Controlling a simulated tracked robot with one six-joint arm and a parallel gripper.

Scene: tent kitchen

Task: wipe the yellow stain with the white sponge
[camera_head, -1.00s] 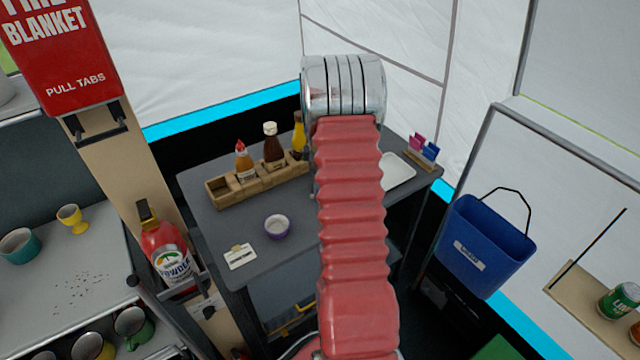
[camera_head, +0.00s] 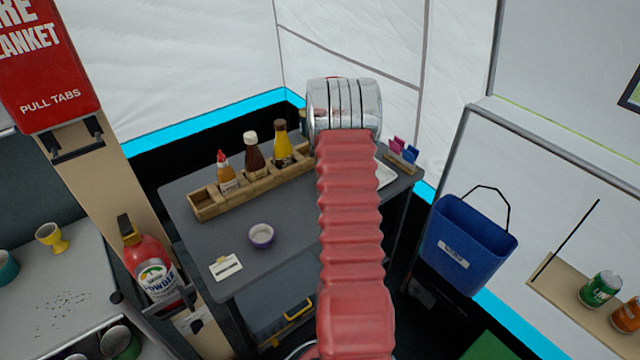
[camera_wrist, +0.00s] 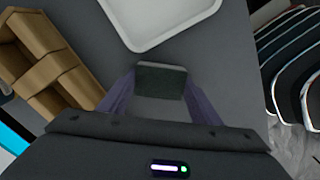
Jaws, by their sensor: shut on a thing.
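In the wrist view my gripper (camera_wrist: 160,88) is shut on a small block with a dark green face and a pale edge, which looks like the sponge (camera_wrist: 161,80). The purple-grey fingers are on either side of it. It is over the grey table, just on the near side of a white tray (camera_wrist: 165,40). I cannot tell whether it touches the table. In the head view my arm hides the gripper and the sponge. I see no yellow stain in either view; part of the table is behind my arm.
The grey table (camera_head: 200,235) bears a wooden bottle rack (camera_head: 205,206) with several bottles, a purple bowl (camera_head: 261,236) and a small white card (camera_head: 226,267). The rack also shows at the left of the wrist view. A blue bin (camera_head: 465,245) hangs to the right.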

